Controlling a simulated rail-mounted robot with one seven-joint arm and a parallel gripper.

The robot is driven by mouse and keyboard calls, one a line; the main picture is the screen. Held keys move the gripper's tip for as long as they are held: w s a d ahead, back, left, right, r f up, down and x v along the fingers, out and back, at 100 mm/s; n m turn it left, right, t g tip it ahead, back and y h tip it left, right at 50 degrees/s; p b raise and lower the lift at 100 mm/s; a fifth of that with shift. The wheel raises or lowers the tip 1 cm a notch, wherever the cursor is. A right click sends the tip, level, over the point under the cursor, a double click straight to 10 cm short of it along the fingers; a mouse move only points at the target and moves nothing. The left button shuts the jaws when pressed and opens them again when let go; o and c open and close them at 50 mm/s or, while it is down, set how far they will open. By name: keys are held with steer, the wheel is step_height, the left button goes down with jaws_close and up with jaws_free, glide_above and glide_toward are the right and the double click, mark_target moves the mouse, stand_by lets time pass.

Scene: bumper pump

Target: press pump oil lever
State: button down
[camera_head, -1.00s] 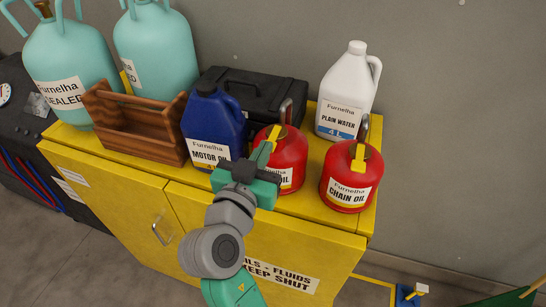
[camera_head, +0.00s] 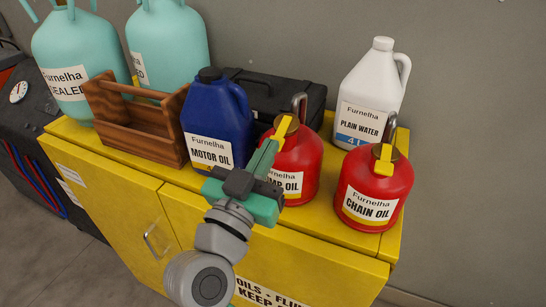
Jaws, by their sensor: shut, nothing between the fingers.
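The red pump oil can (camera_head: 306,158) stands on the yellow cabinet. Its label is partly hidden behind my gripper and reads "...MP OIL". Its yellow lever (camera_head: 285,126) is at the top, beside a grey spout. My gripper (camera_head: 271,148) is shut and empty, with its green fingers pointing up and away toward the lever. The fingertips overlap the lever's lower end in the picture; I cannot tell whether they touch it. A similar red chain oil can (camera_head: 376,185), with its own yellow lever (camera_head: 384,157), stands to the right.
A blue motor oil jug (camera_head: 216,120) stands close left of my gripper. A wooden tool carrier (camera_head: 142,138) and teal cylinders are farther left. A black case (camera_head: 268,97) and white plain water jug (camera_head: 368,92) stand behind, near the wall. The yellow cabinet (camera_head: 120,190) lies below.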

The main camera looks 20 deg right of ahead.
stand_by(0.3)
steer(key=s+a+r+p, duration=0.1)
steer(key=s+a+r, duration=0.2)
steer(key=s+a, duration=0.4)
steer(key=shift+s+a, duration=0.15)
steer(key=shift+a, duration=0.65)
steer(key=s+a+r+n+t+y, duration=0.35)
steer(key=r+n+t+y, duration=0.2)
steer(key=r+y, duration=0.25)
steer(key=s+a+r+n+t+y, duration=0.3)
steer(key=a+r+n+t+y, duration=0.25)
steer(key=r+y, duration=0.25)
step_height(320, 180, up, 26)
steer(key=m+p, duration=0.1)
steer(key=p, duration=2.5)
steer(key=shift+w+d+t, duration=0.15)
steer(key=shift+d+t, duration=0.15)
steer(key=shift+d, duration=0.05)
